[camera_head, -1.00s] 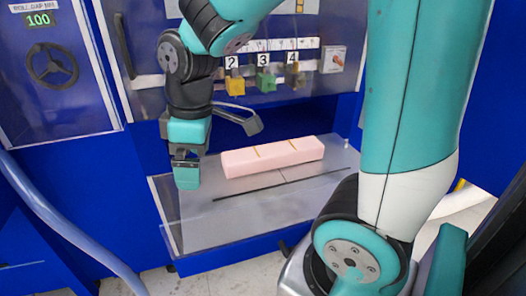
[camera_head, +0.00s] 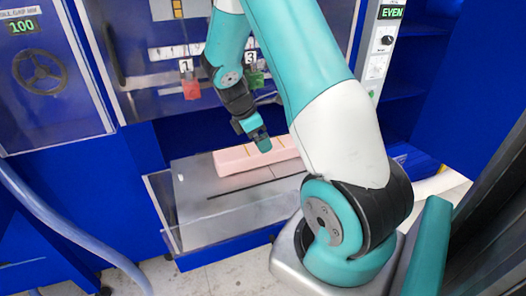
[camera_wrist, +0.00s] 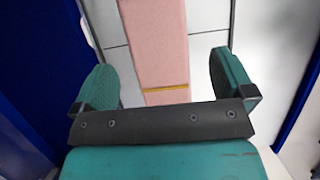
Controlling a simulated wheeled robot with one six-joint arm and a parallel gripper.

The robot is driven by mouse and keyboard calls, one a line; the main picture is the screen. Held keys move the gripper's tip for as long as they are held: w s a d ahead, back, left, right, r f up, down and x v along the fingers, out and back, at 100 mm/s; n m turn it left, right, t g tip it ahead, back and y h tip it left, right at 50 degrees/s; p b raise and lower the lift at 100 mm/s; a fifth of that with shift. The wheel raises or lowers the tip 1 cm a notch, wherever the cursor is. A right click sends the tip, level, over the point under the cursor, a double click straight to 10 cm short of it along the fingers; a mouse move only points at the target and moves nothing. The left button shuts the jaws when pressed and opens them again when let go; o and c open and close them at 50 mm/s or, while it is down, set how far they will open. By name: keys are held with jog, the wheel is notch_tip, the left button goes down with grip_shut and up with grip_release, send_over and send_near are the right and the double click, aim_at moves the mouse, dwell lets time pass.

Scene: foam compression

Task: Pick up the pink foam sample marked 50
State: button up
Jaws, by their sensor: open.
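A long pink foam block (camera_head: 235,161) lies flat on the grey metal tray (camera_head: 215,220) in the head view. Its right part is hidden behind my arm. No number is readable on it. In the wrist view the foam block (camera_wrist: 158,50) runs away from me between my fingers, with a yellow line across it. My gripper (camera_head: 262,143) is over the block in the head view. In the wrist view its two green fingers (camera_wrist: 165,78) are spread apart, one to each side of the block, with gaps. Whether they are level with the foam cannot be told.
A dark slot (camera_head: 255,186) crosses the tray in front of the foam. The tray has a clear front wall. Behind it are a red block (camera_head: 191,90) tagged 1 and a green block (camera_head: 257,80) tagged 3. A blue hose (camera_head: 60,232) hangs at the left.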

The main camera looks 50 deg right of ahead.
jog(key=shift+p+x, duration=0.95)
jog(key=shift+x, duration=2.6)
jog(key=shift+w+a+f, duration=0.1)
jog(key=shift+w, duration=0.1)
jog(key=c, duration=1)
